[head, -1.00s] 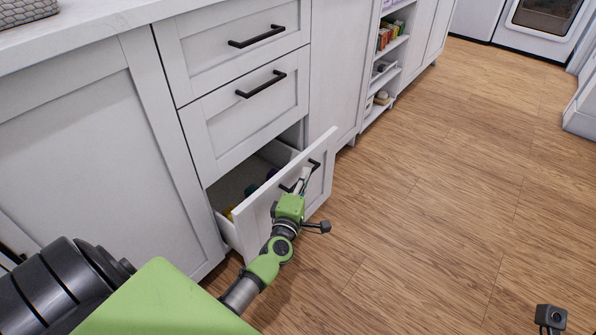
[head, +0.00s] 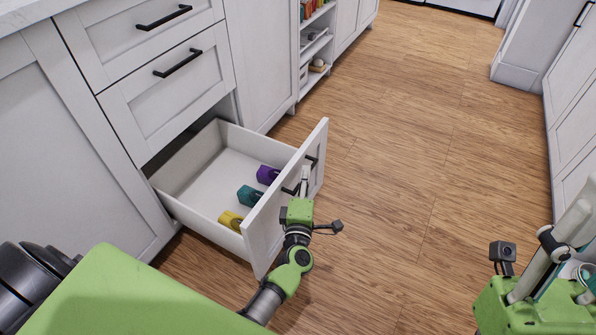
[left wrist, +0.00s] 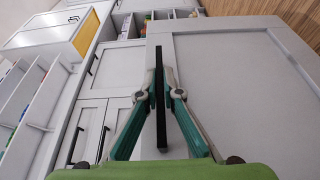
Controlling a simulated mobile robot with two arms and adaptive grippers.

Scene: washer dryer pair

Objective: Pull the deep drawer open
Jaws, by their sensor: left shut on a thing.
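The deep drawer (head: 262,240) is the lowest of three in the white cabinet, and it stands well out from the cabinet face. Its black bar handle (left wrist: 160,95) runs upright in the left wrist view, with the white drawer front (left wrist: 245,85) behind it. My left gripper (head: 305,176) is at the drawer's front, shut on this handle; the two teal-backed fingers (left wrist: 161,92) flank the bar. Inside the drawer lie a purple thing (head: 267,174), a teal thing (head: 248,196) and a yellow thing (head: 230,220). My right gripper (head: 570,262) shows only partly at the right edge; its fingertips are unclear.
Two shut drawers with black handles, an upper (head: 164,18) and a middle one (head: 178,63), sit above. Open shelves (head: 316,45) stand farther along the cabinets. The wood floor (head: 420,150) is clear ahead. White cabinets (head: 575,100) line the right side.

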